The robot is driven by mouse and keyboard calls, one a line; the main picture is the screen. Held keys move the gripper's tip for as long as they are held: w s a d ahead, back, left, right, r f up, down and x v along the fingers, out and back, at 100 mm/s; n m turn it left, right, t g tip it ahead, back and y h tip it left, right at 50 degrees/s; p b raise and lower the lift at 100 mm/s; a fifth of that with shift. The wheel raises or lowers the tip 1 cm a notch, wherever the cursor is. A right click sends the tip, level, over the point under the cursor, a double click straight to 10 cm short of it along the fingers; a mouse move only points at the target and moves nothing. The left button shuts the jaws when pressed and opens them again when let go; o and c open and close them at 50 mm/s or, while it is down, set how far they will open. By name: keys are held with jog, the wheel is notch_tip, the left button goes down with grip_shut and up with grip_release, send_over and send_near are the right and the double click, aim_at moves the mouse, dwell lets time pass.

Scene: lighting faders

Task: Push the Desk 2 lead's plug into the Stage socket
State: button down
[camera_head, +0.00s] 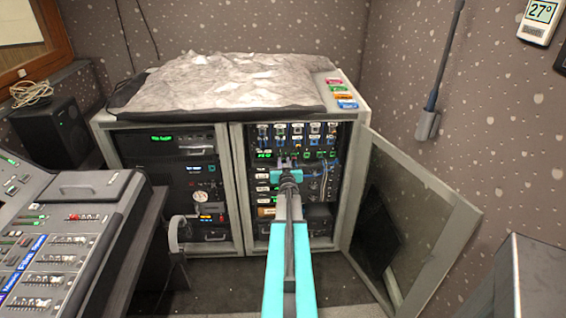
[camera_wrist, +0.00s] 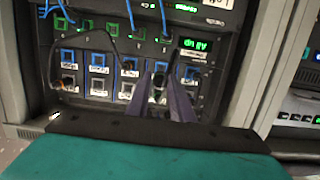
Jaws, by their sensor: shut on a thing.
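My gripper (camera_wrist: 160,92) is at the front of the open right-hand rack, its jaws closed on a small dark plug that they mostly hide. In the head view my gripper (camera_head: 287,164) is in front of the patch panel (camera_head: 322,146). The wrist view is turned upside down. It shows the panel's blue-framed sockets (camera_wrist: 98,59) with white labels too small to read, so I cannot tell which is Stage. The jaws overlap the sockets right of centre there. Whether the plug touches a socket is hidden. Which lead it belongs to cannot be read.
Blue leads (camera_wrist: 166,18) and a thin black lead (camera_wrist: 112,48) hang at the panel. An open rack door (camera_head: 420,222) stands to the right. A left rack (camera_head: 172,190) and mixing desk (camera_head: 62,240) are to the left. A grey cloth (camera_head: 225,82) covers the rack top.

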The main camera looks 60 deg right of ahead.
jog(key=shift+s+d+p, duration=0.65)
jog(key=shift+s+p, duration=0.25)
jog(key=shift+p, duration=0.65)
jog(key=shift+s+d+p, duration=0.6)
jog(key=shift+s+p, duration=0.25)
jog(key=shift+p, duration=0.65)
jog(key=shift+s+d+p, duration=0.15)
jog(key=shift+p, duration=0.15)
jog(key=shift+s+d+p, duration=0.65)
jog(key=shift+s+p, duration=0.3)
jog(key=shift+p, duration=0.2)
jog(key=shift+s+d+p, duration=0.65)
jog(key=shift+s+p, duration=0.25)
jog(key=shift+p, duration=0.2)
jog(key=shift+s+d, duration=0.1)
jog(key=shift+s, duration=0.05)
jog(key=shift+s+d+p, duration=0.65)
jog(key=shift+s+p, duration=0.25)
jog(key=shift+p, duration=0.05)
jog(key=shift+s+d+p, duration=0.6)
jog(key=shift+s+p, duration=0.3)
jog(key=shift+p, duration=0.05)
jog(key=shift+s+d, duration=0.2)
jog(key=shift+s+d+p, duration=0.45)
jog(key=shift+s+p, duration=0.2)
jog(key=shift+p, duration=0.05)
